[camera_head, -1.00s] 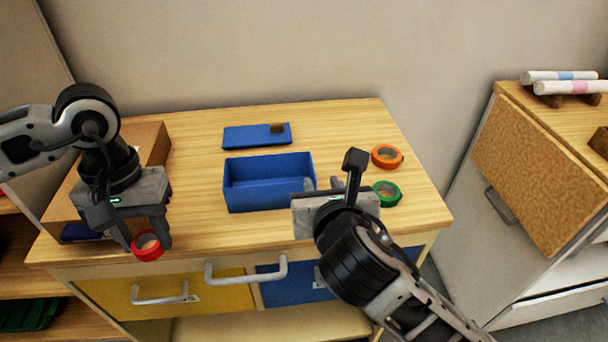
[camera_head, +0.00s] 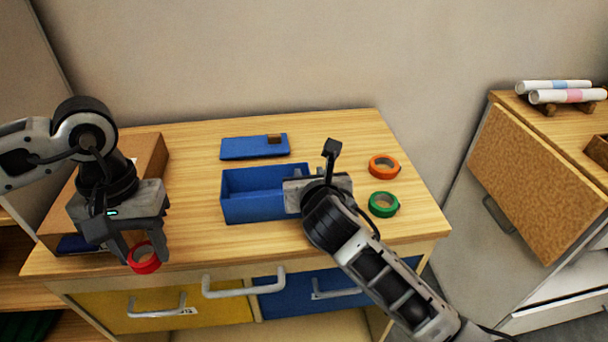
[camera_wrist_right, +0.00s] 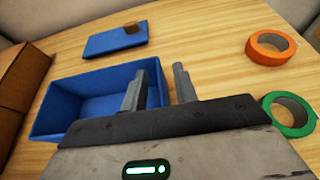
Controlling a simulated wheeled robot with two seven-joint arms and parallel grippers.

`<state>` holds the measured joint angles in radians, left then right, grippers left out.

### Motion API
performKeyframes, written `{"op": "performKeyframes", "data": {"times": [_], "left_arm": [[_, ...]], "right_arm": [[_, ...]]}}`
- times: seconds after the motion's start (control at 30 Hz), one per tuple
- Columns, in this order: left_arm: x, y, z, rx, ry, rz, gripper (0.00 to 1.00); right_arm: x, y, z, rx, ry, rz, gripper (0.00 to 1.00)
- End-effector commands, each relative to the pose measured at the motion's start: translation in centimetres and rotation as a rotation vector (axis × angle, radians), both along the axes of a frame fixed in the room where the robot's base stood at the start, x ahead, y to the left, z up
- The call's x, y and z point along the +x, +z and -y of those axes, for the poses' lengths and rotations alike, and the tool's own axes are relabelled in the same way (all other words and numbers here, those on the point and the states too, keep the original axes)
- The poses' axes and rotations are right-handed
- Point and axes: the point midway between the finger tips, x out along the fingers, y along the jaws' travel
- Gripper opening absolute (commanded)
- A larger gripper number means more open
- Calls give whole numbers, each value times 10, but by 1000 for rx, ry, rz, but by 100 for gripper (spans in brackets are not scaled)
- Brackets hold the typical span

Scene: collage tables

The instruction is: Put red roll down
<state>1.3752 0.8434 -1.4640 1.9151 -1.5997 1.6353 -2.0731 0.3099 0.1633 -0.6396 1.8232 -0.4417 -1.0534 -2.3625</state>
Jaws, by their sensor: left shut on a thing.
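The red roll (camera_head: 147,267) is held between the fingertips of my left gripper (camera_head: 142,256), at the front left edge of the wooden tabletop. Whether the roll touches the tabletop is hard to tell. My right gripper (camera_wrist_right: 158,74) is at the right end of the open blue box (camera_head: 252,209). In the right wrist view its fingers are apart, with the right wall of the blue box (camera_wrist_right: 74,130) between them. In the head view its fingers are mostly hidden behind its own body.
An orange roll (camera_head: 384,175) and a green roll (camera_head: 383,212) lie on the right of the tabletop (camera_head: 195,160). A blue lid (camera_head: 240,148) lies behind the box. A cardboard box (camera_head: 150,158) stands at the left. Drawer handles (camera_head: 243,290) stick out in front.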

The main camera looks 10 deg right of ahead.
Motion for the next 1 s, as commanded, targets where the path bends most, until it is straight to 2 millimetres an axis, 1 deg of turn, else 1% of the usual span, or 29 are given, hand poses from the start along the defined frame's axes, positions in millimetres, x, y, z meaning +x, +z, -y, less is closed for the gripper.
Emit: {"op": "performKeyframes", "data": {"times": [0.03, 0.13, 0.17, 0.37, 0.47, 0.57, 0.67, 0.8, 1.0], "left_arm": [[0, 0, 0, 0, 0, 0, 20], [0, 0, 0, 0, 0, 0, 20], [0, 0, 0, 0, 0, 0, 20], [1, 0, 1, 0, 10, 0, 20], [6, 1, 4, -1, 79, 1, 20], [18, 3, 12, -2, 239, 0, 20], [34, 6, 23, -3, 481, -1, 20], [57, 12, 42, -4, 865, -1, 20], [85, 21, 70, -4, 1393, -2, 20]], "right_arm": [[0, 0, 0, 0, 0, 0, 29], [0, 0, 0, 0, 0, 0, 1], [0, 0, 0, 0, 0, 0, 0], [0, 0, 0, 0, 0, 0, 0], [-1, 0, 0, 0, 0, 0, 0], [-1, 0, 0, 0, 0, 0, 0], [-1, 0, 0, 0, 0, 0, 0], [-1, 0, 0, 0, 0, 0, 0], [0, 0, 0, 0, 0, -1, 0]]}}
